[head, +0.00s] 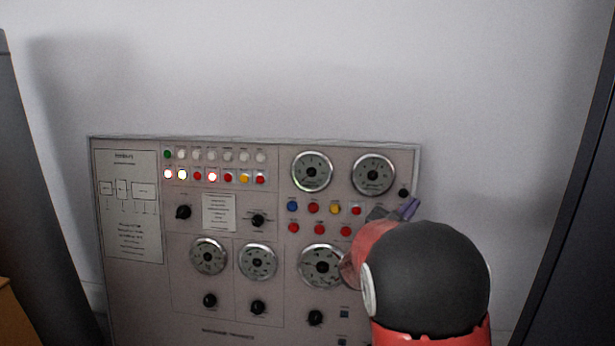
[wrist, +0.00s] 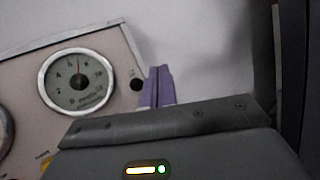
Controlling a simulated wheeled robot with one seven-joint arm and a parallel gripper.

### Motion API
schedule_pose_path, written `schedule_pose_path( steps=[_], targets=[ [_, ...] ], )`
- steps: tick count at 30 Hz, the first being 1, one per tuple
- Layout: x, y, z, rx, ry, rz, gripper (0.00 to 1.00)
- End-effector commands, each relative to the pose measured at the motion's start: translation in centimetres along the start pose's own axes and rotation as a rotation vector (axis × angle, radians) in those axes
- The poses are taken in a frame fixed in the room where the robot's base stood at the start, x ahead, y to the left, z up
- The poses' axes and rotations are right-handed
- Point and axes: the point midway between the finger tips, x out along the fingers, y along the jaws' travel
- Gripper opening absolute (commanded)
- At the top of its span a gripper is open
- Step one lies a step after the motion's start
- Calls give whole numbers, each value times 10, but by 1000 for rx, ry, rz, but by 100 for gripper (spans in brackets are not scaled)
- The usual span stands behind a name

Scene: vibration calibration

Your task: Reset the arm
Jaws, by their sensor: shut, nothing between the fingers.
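My gripper (head: 410,208) is at the right edge of a control panel (head: 230,185) in the head view, in front of its surface. Its purple fingers show close together in the wrist view (wrist: 157,86), shut and empty, beside a black knob (wrist: 137,85) at the panel's upper right. I cannot tell whether the fingers touch the panel. My red and black arm hides the panel's lower right corner in the head view. A round gauge (wrist: 77,81) is left of the fingers in the wrist view.
The panel carries several gauges (head: 312,171), lit lamps (head: 212,177), coloured buttons (head: 334,209) and black knobs (head: 183,212). Dark cabinets stand at the left (head: 35,200) and right (head: 575,200). An orange-brown object (head: 15,315) is at lower left. The white wall (head: 300,70) above the panel is clear.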

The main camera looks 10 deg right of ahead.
Motion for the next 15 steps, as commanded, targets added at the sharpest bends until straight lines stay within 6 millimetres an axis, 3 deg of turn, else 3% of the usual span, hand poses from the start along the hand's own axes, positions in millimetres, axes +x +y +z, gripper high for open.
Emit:
schedule_pose_path(
  steps=[4,7,12,15],
  targets=[
    [-5,-52,24,172,100,-189,0],
    [-24,-100,36,364,212,-382,0],
    [-84,-160,43,727,410,-711,0],
    [-128,-178,45,944,523,-893,0]
  ],
)
